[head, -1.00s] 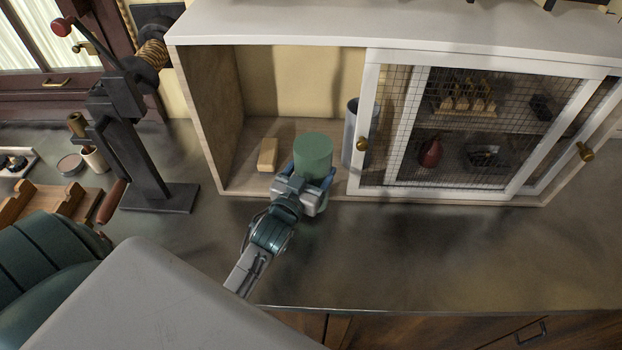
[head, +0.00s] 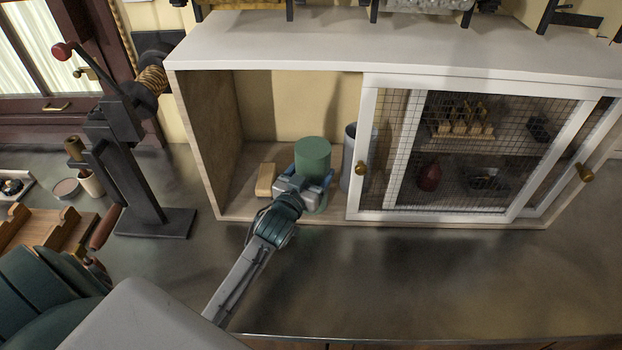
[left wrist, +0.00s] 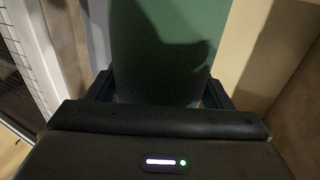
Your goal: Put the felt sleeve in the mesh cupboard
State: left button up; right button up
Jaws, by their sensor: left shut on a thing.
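The felt sleeve is a green cylinder (head: 312,155), held upright by my left gripper (head: 311,186). It also fills the middle of the left wrist view (left wrist: 160,50), between the two fingers, which are shut on it. The mesh cupboard (head: 205,150) is a pale wooden case with a white top. Its left bay is open, and the sleeve is at or just inside the front of that bay. I cannot tell whether the sleeve touches the floor of the bay. The mesh sliding door (head: 368,130) covers the right side. My right gripper is not in view.
Inside the open bay, a tan block (head: 266,179) lies left of the sleeve, and a grey cylinder (head: 349,158) stands to its right, partly behind the door frame. A black crank stand (head: 140,165) is left of the cupboard. The counter (head: 400,270) in front is clear.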

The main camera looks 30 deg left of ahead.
pick_arm(q)
jog(key=w+a+b, duration=0.1)
jog(key=w+a, duration=0.3)
jog(key=w, duration=0.5)
jog(key=shift+a+f, duration=0.2)
jog(key=shift+f, duration=0.25)
dwell(0.5)
jog(key=o, duration=1.1)
